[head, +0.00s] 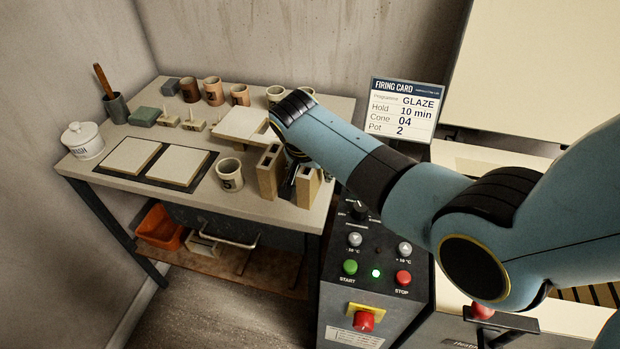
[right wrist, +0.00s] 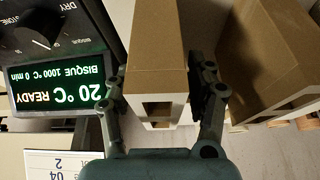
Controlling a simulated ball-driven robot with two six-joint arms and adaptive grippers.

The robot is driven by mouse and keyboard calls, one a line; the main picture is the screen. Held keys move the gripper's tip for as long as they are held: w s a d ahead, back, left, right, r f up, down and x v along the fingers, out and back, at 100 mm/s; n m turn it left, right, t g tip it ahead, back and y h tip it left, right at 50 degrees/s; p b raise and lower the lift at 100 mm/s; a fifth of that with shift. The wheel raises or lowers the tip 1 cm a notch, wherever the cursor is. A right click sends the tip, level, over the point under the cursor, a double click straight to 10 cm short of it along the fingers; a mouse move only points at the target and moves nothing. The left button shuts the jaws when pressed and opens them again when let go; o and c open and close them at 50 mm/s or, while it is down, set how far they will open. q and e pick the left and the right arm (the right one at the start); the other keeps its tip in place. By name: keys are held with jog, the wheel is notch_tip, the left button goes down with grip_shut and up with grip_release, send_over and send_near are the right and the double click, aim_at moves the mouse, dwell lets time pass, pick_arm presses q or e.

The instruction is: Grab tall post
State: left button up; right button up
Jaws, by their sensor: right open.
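Two tan hollow posts stand upright at the front right of the worktable. One post (head: 307,187) is at the right, partly hidden by my right gripper (head: 293,178). The other post (head: 268,172) stands just left of it. In the right wrist view, my right gripper (right wrist: 160,82) is open, with its fingers on either side of one post (right wrist: 155,45). The second post (right wrist: 270,55) is outside the fingers at the right. I cannot tell whether the fingers touch the post. My left gripper is not in view.
A mug (head: 229,174) and two pale slabs on a dark mat (head: 205,170) are left of the posts. A white board (head: 241,122) and several cups stand behind. The kiln control panel (head: 375,250) is close at the right, with a firing card (head: 404,107) above.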

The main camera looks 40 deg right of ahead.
jog(key=shift+f, duration=0.25)
dwell(0.4)
grip_shut()
dwell(0.4)
